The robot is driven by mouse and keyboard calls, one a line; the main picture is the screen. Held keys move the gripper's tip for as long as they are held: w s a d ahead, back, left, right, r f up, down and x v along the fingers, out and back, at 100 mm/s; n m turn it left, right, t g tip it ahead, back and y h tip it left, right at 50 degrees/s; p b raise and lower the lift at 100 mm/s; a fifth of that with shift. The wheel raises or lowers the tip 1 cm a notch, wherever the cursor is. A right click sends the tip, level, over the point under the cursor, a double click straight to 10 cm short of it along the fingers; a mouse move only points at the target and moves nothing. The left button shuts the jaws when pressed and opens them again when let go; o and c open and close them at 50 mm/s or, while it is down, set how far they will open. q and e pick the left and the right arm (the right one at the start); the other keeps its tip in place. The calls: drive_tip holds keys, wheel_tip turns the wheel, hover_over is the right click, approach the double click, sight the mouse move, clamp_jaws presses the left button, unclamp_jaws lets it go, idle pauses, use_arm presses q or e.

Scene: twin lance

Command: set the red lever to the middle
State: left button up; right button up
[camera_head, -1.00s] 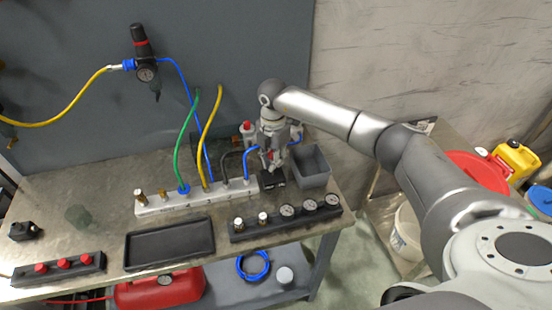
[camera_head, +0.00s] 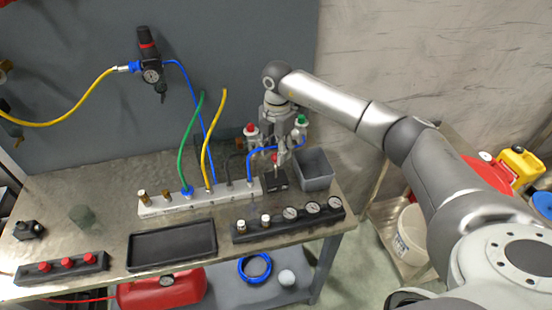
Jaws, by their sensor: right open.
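The red lever (camera_head: 275,158) is a small red-tipped stick on a black block (camera_head: 277,181), near the right end of the workbench. The lever is small and partly crowded by the fingers, so its exact tilt is hard to tell. My right gripper (camera_head: 281,158) is open and points down just above and behind the block, with its fingers close to the lever. I cannot tell whether they touch it. My left gripper is not in view.
A grey bin (camera_head: 314,171) stands right of the block. A manifold (camera_head: 205,198) with hoses lies to its left, and a gauge strip (camera_head: 288,219) in front. A black tray (camera_head: 172,244) lies front left.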

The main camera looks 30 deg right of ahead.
wheel_tip(320, 180, up, 7)
drive_tip(key=shift+d+r, duration=0.1)
drive_tip(key=shift+r, duration=0.1)
idle(0.5)
